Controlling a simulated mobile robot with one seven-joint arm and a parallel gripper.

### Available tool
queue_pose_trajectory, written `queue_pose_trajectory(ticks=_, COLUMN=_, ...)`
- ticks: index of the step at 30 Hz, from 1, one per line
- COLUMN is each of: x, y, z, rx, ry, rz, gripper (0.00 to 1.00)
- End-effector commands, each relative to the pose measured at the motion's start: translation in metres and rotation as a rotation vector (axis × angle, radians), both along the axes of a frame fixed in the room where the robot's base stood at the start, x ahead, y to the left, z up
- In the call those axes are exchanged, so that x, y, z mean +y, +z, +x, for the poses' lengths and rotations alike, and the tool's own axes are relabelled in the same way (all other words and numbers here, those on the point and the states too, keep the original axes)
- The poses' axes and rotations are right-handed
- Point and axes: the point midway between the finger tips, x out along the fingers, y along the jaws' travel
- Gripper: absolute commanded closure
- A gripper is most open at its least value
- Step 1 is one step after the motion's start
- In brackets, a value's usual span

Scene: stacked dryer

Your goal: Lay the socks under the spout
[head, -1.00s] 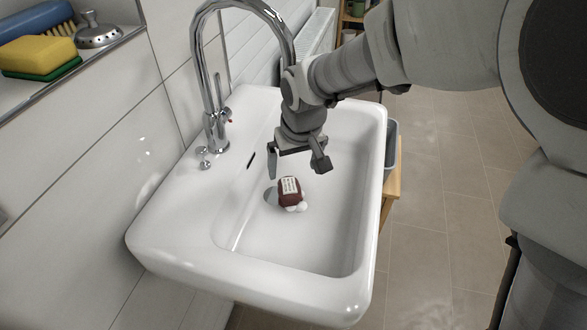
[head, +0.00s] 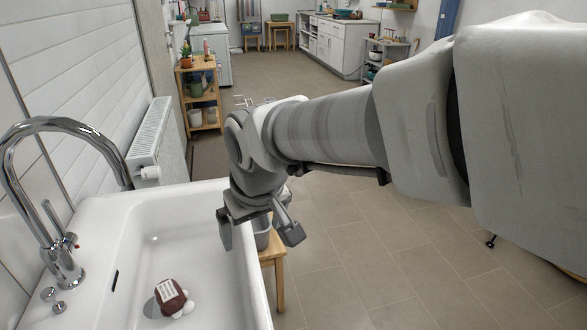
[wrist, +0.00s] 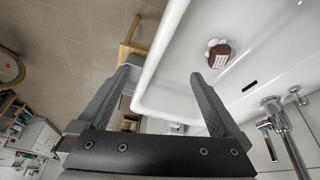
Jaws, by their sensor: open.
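The socks (head: 171,296), a small dark red bundle with a white label and white rounded ends, lie on the floor of the white sink (head: 205,252). They also show in the wrist view (wrist: 218,55), beyond my gripper. The chrome spout (head: 62,125) arches over the left side of the sink from its tap body. My gripper (head: 258,238) is open and empty above the sink's right rim, up and to the right of the socks. In the wrist view the two fingers (wrist: 165,95) stand wide apart with nothing between them.
A white radiator (head: 152,145) is on the wall behind the tap. A wooden shelf (head: 201,100) with plants stands farther back.

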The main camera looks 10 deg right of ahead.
Motion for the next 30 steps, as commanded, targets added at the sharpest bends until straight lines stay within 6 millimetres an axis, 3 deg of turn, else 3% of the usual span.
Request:
queue_pose_trajectory(ticks=1, x=-0.018, y=0.008, z=-0.007, rx=-0.016, ry=-0.039, rz=0.006, gripper=0.00)
queue_pose_trajectory(ticks=6, x=-0.069, y=0.022, z=-0.037, rx=-0.049, ry=-0.157, rz=0.021, gripper=0.00)
queue_pose_trajectory(ticks=13, x=-0.120, y=0.028, z=-0.084, rx=-0.089, ry=-0.301, rz=0.048, gripper=0.00)
queue_pose_trajectory(ticks=21, x=-0.142, y=0.024, z=-0.113, rx=-0.112, ry=-0.381, rz=0.066, gripper=0.00)
queue_pose_trajectory(ticks=30, x=-0.143, y=0.024, z=-0.115, rx=-0.113, ry=-0.386, rz=0.067, gripper=0.00)
